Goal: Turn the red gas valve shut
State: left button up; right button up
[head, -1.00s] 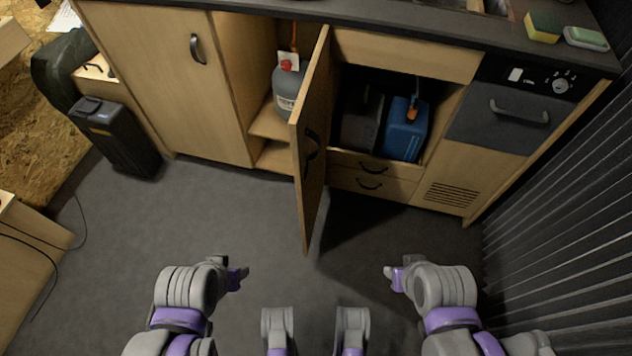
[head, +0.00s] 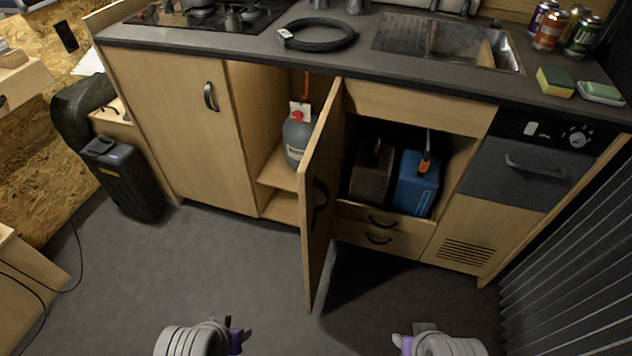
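A grey gas bottle (head: 297,143) stands on a shelf in the narrow open compartment of the kitchen unit. The red gas valve (head: 297,116) is on its top, with an orange hose (head: 306,86) rising above it. The open cupboard door (head: 318,215) partly hides the bottle's right side. My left gripper (head: 240,340) and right gripper (head: 401,343) are at the bottom of the head view, well apart from the unit and touching nothing visible. Their fingers are too small and edge-on to tell open from shut.
The open door juts toward me between the bottle and the compartment with a blue canister (head: 416,184) and a dark canister (head: 371,172). A black case (head: 122,178) stands on the floor at left. The grey floor (head: 220,260) before the unit is clear.

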aim_at(298, 116)
jog(key=i+j, duration=0.1)
jog(key=j, duration=0.3)
jog(key=i+j, duration=0.15)
jog(key=j, duration=0.25)
jog(key=i+j, duration=0.1)
jog(key=j, duration=0.3)
jog(key=i+j, duration=0.15)
jog(key=j, duration=0.25)
